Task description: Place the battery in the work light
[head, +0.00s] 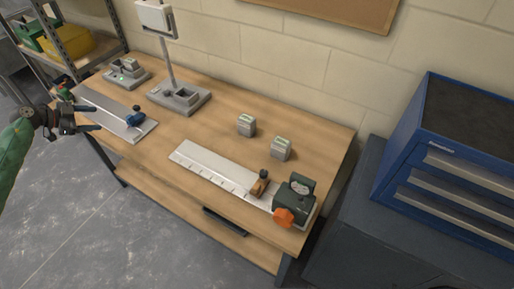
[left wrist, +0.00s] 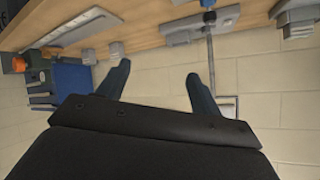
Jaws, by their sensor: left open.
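The work light (head: 180,97) stands at the back left of the bench, with a grey base, a pole and a white lamp head (head: 155,17). Its base has raised parts around a small recess. One grey battery block with a green-marked top (head: 246,125) stands mid-bench; a similar block (head: 281,148) stands to its right. My left gripper (head: 96,117) is open and empty over the left end of the bench, far from both blocks. In the left wrist view, the open fingers (left wrist: 158,72) have nothing between them; the work light (left wrist: 209,55) shows beyond. My right gripper is not seen.
A charger with a green light (head: 125,74) stands left of the work light. A pale strip (head: 205,163), a wooden-handled tool (head: 260,186) and a dark device with an orange knob (head: 293,198) occupy the front right.

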